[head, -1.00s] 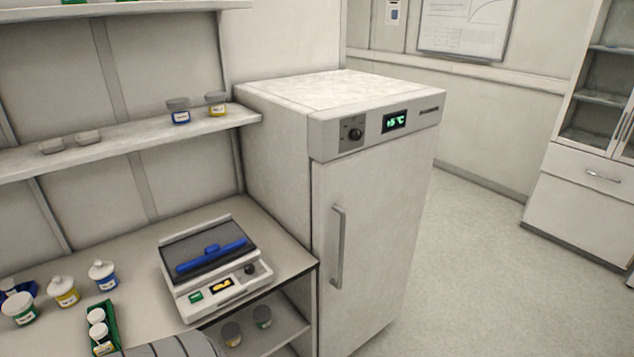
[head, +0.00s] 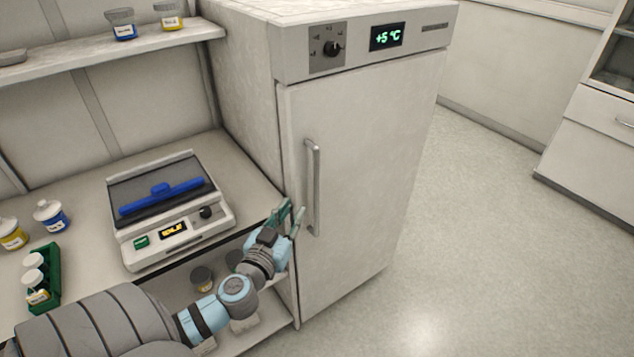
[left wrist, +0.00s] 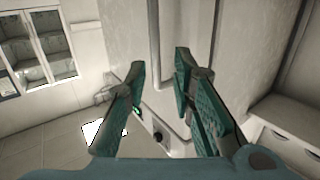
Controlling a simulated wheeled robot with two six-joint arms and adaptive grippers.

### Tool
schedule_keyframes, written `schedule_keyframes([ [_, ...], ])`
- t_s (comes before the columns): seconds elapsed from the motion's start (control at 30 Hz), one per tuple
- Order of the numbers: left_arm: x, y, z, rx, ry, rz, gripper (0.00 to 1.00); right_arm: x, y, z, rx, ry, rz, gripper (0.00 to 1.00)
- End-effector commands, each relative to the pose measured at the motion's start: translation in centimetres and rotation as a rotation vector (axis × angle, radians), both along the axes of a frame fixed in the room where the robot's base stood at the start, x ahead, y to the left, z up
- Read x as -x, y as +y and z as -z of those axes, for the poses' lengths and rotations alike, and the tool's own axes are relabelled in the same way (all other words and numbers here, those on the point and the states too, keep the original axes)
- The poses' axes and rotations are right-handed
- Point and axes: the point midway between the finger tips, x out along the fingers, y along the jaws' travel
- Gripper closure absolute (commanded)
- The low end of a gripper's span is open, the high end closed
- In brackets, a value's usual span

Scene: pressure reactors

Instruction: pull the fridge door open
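The fridge (head: 365,130) stands right of the bench, its white door (head: 358,165) shut. A vertical metal bar handle (head: 313,188) is on the door's left side. My left gripper (head: 294,210) is open and empty beside the handle's lower part, just left of it. In the left wrist view my open fingers (left wrist: 158,68) spread either side of the handle bar (left wrist: 154,45) as seen by the camera; I cannot tell whether the bar is between them in depth. My right gripper is in neither view.
A shaker device (head: 170,215) with a blue bar sits on the bench left of the fridge. Jars and a green rack (head: 40,278) stand further left. Below is an open shelf with small jars. The floor (head: 480,240) right of the fridge is clear.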

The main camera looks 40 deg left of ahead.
Motion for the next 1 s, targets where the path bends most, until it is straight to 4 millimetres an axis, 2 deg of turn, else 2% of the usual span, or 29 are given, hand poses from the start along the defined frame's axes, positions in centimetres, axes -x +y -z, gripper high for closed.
schedule_keyframes([
  [0.03, -0.2, -0.4, -1.4, 0.007, -0.041, 0.009, 0.77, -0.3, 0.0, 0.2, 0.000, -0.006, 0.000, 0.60],
  [0.1, -1.0, -0.4, -2.4, 0.012, -0.065, 0.014, 0.77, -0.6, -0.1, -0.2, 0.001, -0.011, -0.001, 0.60],
  [0.27, -4.5, 0.6, -2.7, 0.016, -0.066, 0.013, 0.77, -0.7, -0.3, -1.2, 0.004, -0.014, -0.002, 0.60],
  [0.43, -9.5, 2.1, -2.7, 0.017, -0.064, 0.013, 0.77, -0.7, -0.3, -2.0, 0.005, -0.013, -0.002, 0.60],
  [0.6, -12.5, 3.0, -2.4, 0.017, -0.063, 0.016, 0.77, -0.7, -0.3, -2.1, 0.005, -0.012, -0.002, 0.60],
  [0.8, -14.0, 3.4, -2.3, 0.016, -0.060, 0.017, 0.77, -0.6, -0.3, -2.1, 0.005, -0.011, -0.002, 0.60],
  [1.0, -14.0, 3.4, -2.3, 0.016, -0.060, 0.018, 0.77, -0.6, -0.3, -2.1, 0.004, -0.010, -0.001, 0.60],
])
